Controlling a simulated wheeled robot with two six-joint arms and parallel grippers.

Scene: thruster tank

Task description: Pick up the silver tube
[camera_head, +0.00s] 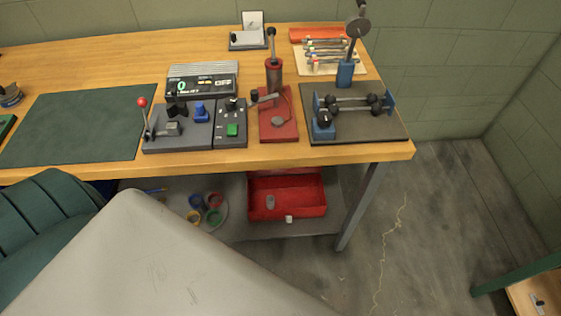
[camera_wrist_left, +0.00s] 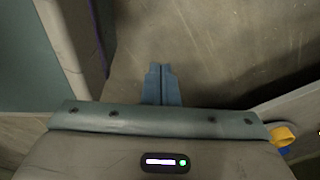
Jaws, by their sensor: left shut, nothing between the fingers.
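No single thing stands out as the silver tube. In the head view, several thin pale rods with coloured ends lie on a light tray (camera_head: 310,69) at the back right of the bench. A silvery bar (camera_head: 350,103) runs between black round ends on the dark mat at the right. A small grey cylinder (camera_head: 270,202) stands in the red bin on the lower shelf. My left gripper (camera_wrist_left: 161,70) shows only in the left wrist view, shut and empty, apart from any object. My right gripper is not in view.
The wooden bench (camera_head: 95,75) carries a green mat (camera_head: 75,127), lever-and-button panels (camera_head: 180,135), a red press (camera_head: 277,125) and a blue-based lever (camera_head: 346,72). Below are the red bin (camera_head: 302,211) and coloured rings (camera_head: 213,200).

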